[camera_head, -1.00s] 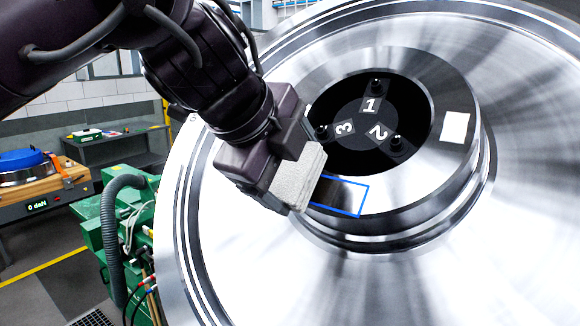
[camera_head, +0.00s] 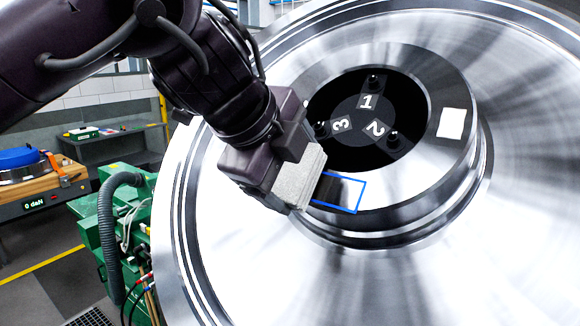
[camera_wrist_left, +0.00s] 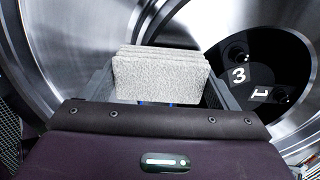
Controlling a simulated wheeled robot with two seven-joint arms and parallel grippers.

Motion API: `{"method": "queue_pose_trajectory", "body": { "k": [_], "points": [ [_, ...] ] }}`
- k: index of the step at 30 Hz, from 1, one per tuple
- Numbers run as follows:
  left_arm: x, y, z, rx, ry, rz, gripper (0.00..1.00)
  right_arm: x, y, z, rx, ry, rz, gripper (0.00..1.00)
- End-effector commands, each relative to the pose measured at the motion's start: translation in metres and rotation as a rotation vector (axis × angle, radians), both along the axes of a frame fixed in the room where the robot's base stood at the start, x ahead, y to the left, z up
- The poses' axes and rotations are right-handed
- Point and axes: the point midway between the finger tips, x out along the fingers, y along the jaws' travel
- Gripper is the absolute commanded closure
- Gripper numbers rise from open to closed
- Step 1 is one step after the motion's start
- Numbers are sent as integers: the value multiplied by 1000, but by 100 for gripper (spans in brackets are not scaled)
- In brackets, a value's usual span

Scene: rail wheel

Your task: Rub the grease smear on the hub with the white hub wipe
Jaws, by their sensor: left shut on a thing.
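My left gripper (camera_head: 285,178) is shut on the white hub wipe (camera_head: 300,178), a pale, rough, block-like pad. The wipe also shows between the fingers in the left wrist view (camera_wrist_left: 160,78). The dark grease smear (camera_head: 336,190) lies on the hub's shiny ring face (camera_head: 395,192), inside a blue outline. The wipe is at the left end of the outline and hides part of it. I cannot tell whether the wipe touches the hub. My right gripper is not in view.
The big steel wheel (camera_head: 480,260) fills the right side. The hub's dark bore (camera_head: 345,155) holds bolts and labels 1, 2 and 3. A white square patch (camera_head: 451,123) is on the ring's right. A green machine (camera_head: 95,225) and a wooden-topped bench (camera_head: 40,187) stand at left.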

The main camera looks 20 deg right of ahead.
Motion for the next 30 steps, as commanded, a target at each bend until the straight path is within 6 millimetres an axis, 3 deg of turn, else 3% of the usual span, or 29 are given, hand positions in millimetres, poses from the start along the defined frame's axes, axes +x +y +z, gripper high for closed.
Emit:
{"method": "queue_pose_trajectory", "body": {
  "k": [14,30],
  "points": [
    [1,-5,-4,0,-1,-1,37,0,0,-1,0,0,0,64],
    [-30,-27,-4,0,-1,-1,37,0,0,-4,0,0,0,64]
  ]
}}
